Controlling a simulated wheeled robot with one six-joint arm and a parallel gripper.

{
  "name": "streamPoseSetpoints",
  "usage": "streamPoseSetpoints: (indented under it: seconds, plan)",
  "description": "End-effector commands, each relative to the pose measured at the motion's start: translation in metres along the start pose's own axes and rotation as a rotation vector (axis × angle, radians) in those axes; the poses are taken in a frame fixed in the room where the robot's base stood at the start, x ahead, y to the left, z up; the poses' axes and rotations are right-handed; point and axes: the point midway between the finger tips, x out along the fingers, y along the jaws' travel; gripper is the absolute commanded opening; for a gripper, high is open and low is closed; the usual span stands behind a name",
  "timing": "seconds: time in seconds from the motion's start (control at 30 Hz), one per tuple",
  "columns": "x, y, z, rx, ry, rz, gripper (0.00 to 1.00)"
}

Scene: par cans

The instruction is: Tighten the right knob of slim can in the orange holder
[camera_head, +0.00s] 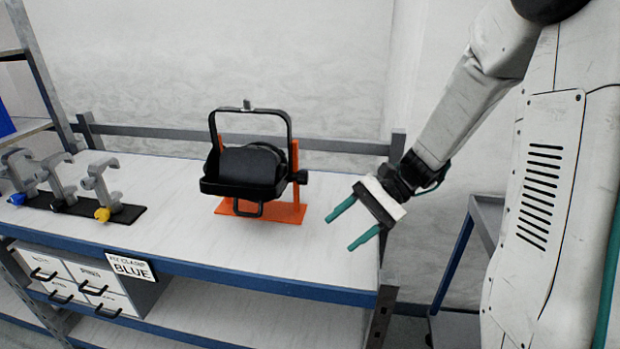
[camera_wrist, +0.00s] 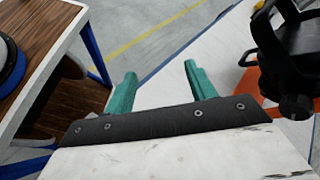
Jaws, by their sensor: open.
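The slim can (camera_head: 250,168) is a black lamp with a black yoke, seated in the orange holder (camera_head: 285,213) on the bench. Its right knob (camera_head: 299,177) is a small dark knob on the right side of the yoke. In the wrist view a dark round knob (camera_wrist: 296,106) shows at the right edge, with part of the black can above it and a bit of the orange holder (camera_wrist: 270,112) beside it. My gripper (camera_head: 345,230) has green fingers, open and empty, to the right of the can and apart from it. It also shows in the wrist view (camera_wrist: 158,80).
Several grey clamps (camera_head: 65,185) with blue and yellow knobs stand on a black strip at the bench's left. A sign (camera_head: 132,266) reading BLUE hangs on the front edge, by small drawers (camera_head: 85,290). The bench top around the holder is clear. A brown-topped table (camera_wrist: 45,45) shows in the wrist view.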

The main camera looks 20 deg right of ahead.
Motion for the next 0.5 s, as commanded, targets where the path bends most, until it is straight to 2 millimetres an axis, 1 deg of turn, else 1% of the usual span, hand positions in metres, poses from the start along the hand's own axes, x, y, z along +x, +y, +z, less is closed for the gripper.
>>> streamPoseSetpoints:
  seconds: [0.03,0.17,0.23,0.3,0.33,0.4,0.5]
  plan:
    - [-0.002,-0.011,-0.019,0.066,-0.039,-0.088,0.56]
    - [-0.013,-0.046,-0.063,0.208,-0.121,-0.341,0.56]
    - [-0.024,-0.065,-0.085,0.265,-0.156,-0.474,0.56]
    - [-0.035,-0.083,-0.098,0.294,-0.18,-0.58,0.56]
    - [-0.04,-0.09,-0.1,0.299,-0.188,-0.617,0.56]
    - [-0.051,-0.106,-0.101,0.297,-0.199,-0.687,0.56]
    - [-0.061,-0.117,-0.101,0.298,-0.212,-0.745,0.56]
